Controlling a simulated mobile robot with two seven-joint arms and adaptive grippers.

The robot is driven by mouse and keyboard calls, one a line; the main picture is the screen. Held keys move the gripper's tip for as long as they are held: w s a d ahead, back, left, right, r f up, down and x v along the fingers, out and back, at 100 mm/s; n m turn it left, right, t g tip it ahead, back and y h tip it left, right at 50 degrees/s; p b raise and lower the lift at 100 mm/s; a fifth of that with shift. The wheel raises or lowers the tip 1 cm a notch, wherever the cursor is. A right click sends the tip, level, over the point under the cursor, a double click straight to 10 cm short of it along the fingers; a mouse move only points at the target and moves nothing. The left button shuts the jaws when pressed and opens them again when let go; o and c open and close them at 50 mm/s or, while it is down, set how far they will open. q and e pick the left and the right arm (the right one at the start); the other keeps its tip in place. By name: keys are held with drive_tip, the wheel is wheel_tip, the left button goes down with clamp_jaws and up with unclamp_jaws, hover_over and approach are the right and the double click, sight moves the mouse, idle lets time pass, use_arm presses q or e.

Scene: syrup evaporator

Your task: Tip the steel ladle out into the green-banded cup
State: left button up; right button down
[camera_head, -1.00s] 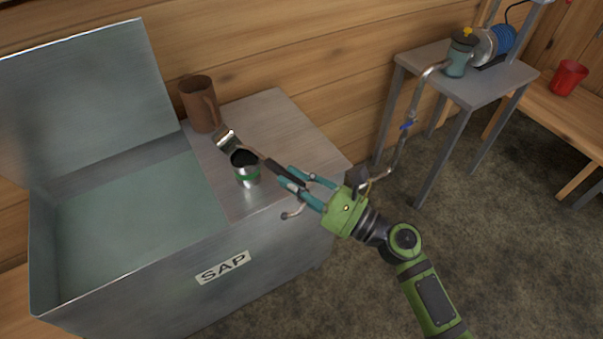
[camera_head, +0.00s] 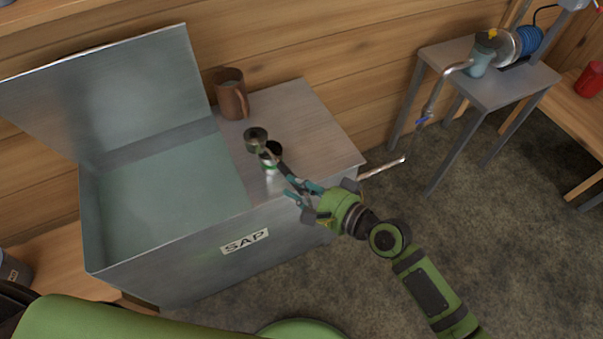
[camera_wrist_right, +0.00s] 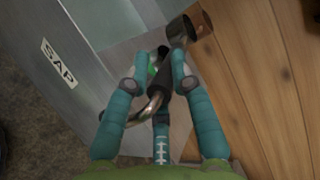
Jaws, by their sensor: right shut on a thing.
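The steel ladle (camera_head: 256,138) is in my right gripper (camera_head: 296,190), which is shut on its dark handle. In the head view its bowl shows just up and left of the green-banded cup (camera_head: 269,176), with its dark opening facing the camera; its contents cannot be made out. The cup stands on the metal top by the sap box, partly hidden by the ladle. In the right wrist view the ladle bowl (camera_wrist_right: 179,30) lies beyond the fingers, and a bit of the cup's green band (camera_wrist_right: 152,70) shows behind the handle. My left gripper is out of view.
A brown mug (camera_head: 231,97) stands behind the ladle on the metal top (camera_head: 310,130). The open SAP box (camera_head: 170,190) is to the left. A red cup (camera_head: 590,80) is far right.

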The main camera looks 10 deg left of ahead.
wheel_tip(320, 180, up, 3)
drive_tip(key=p, duration=0.3)
drive_tip(key=shift+a+f+n, duration=0.1)
drive_tip(key=shift+f+n, duration=0.1)
drive_tip(key=shift+n, duration=0.2)
drive_tip(key=shift+r+p, duration=1.15)
